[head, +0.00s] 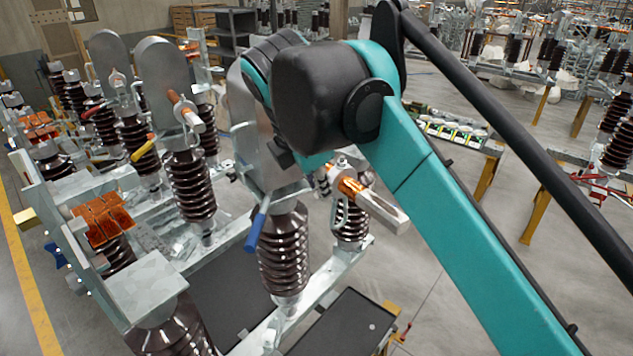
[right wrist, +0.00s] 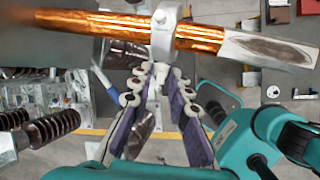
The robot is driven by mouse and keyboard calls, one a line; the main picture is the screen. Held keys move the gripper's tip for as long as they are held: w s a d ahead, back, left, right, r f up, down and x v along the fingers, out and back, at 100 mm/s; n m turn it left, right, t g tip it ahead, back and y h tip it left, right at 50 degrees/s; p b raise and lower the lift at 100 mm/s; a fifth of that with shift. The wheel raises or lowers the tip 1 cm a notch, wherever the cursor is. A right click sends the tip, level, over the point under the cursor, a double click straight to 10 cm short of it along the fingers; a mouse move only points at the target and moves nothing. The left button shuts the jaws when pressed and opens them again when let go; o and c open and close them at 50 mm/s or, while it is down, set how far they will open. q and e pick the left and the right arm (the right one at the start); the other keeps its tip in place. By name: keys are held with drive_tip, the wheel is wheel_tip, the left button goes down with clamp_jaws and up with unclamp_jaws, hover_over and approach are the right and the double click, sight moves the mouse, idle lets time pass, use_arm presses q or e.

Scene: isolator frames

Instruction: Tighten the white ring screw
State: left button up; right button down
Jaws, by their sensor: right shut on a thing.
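The white ring screw (right wrist: 164,32) is in the right wrist view, at the copper bar (right wrist: 100,22) that crosses the top of the picture. My right gripper (right wrist: 162,72) is below the bar, its two purple-padded fingers closed in on the lower part of the screw. My dark wrist covers most of the right gripper there. My left gripper is in neither view.
Brown ribbed insulators (head: 284,250) stand on the grey metal frame around the bar. Another bar with a ring (head: 190,115) and a yellow lever (head: 143,151) are to the left.

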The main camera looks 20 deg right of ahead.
drive_tip(key=shift+s+d+f+m+t+y+b, duration=0.1)
drive_tip(key=shift+s+f+m+t+y+b, duration=0.35)
drive_tip(key=shift+t+b, duration=1.15)
drive_tip(key=shift+s+d+f+m+t+y+b, duration=0.25)
drive_tip(key=shift+m+t+b, duration=0.4)
drive_tip(key=shift+t, duration=1.75)
drive_tip(key=shift+s+a+f+m+t+y+b, duration=0.15)
drive_tip(key=shift+f+m+t+y+b, duration=0.25)
drive_tip(key=shift+t+b, duration=1.2)
drive_tip(key=shift+d+r+t+p, duration=0.1)
drive_tip(key=shift+t+p, duration=0.2)
drive_tip(key=shift+t, duration=0.3)
drive_tip(key=c, duration=1.4)
unclamp_jaws()
